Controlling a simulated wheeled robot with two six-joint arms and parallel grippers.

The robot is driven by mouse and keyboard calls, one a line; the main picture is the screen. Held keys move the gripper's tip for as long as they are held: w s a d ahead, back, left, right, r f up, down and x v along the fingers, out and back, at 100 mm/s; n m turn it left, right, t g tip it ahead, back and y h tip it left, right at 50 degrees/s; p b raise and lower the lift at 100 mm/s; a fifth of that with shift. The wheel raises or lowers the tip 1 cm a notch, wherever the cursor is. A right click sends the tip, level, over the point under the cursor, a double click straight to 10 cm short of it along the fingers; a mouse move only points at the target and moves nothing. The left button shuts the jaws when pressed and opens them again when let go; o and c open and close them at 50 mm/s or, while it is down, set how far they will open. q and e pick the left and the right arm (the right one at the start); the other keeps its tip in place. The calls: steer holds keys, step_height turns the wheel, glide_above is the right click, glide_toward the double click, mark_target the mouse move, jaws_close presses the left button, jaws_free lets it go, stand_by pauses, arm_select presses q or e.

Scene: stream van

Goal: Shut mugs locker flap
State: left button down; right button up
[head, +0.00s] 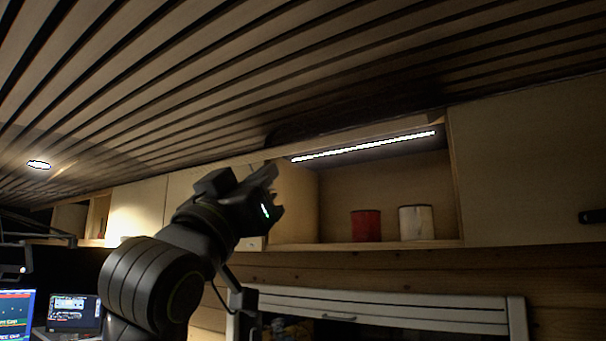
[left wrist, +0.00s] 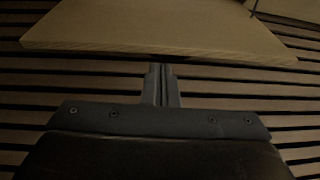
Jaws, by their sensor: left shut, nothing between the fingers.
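The mugs locker (head: 385,245) is the open wall compartment at the right of the head view. A red mug (head: 366,226) and a white mug (head: 416,223) stand on its floor. Its flap (head: 350,135) appears raised, seen nearly edge-on along the top of the opening near the ceiling. In the left wrist view a pale wooden panel, apparently the flap (left wrist: 160,28), spans the top. My left gripper (head: 275,188) is shut and empty, at the left side of the opening. Its fingertips (left wrist: 162,72) are close to the panel's edge; I cannot tell whether they touch.
A lit strip (head: 365,146) runs under the locker's top. Closed cupboard fronts (head: 530,175) flank it. The slatted ceiling (head: 250,70) is close above. A pale shutter (head: 380,308) lies below, and screens (head: 75,312) stand at the lower left.

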arm_select(q)
steer(key=s+r+m+h, duration=0.2)
steer(key=s+r, duration=0.1)
steer(key=s, duration=0.2)
steer(key=s+d+p+x, duration=0.1)
steer(key=p+x, duration=0.5)
steer(key=x, duration=0.4)
steer(key=f, duration=0.1)
steer(key=w+f+p, duration=0.1)
steer(key=w+f, duration=0.1)
steer(key=shift+d+f, duration=0.15)
steer(key=shift+d, duration=0.25)
